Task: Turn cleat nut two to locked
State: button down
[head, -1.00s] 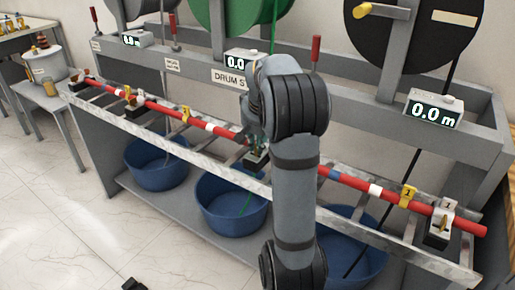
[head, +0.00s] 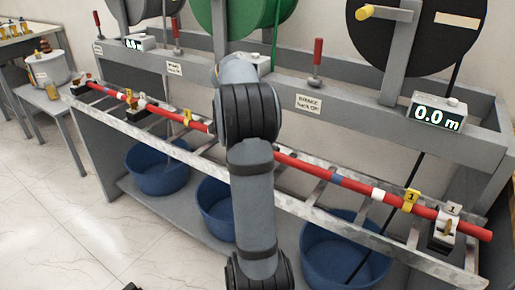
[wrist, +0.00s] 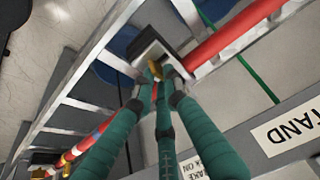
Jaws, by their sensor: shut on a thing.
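In the wrist view, my gripper (wrist: 158,74) has its green fingers closed together at a cleat, a pale block with a black face (wrist: 151,45). They are shut on its yellow nut (wrist: 153,68), which is mostly hidden between the fingertips. No number shows on this cleat, and the nut's exact angle cannot be told. The red cable (wrist: 230,36) runs through the cleat. In the head view, my arm hides my gripper and this middle cleat. The cleat labelled 1 (head: 444,236) is at the right end, with a brass nut on top. Another cleat (head: 136,113) is at the left.
The grey slotted rail (head: 345,225) runs along the stand under the cable. Blue tubs (head: 155,172) stand below. Cable drums (head: 412,40) and red levers (head: 317,60) are behind. A small table with a pot (head: 52,68) is at the far left.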

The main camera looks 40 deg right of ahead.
dwell(0.3)
jog(key=c, duration=1.8)
grip_release()
jog(key=shift+o, duration=0.2)
jog(key=v, duration=1.2)
jog(key=x, duration=1.2)
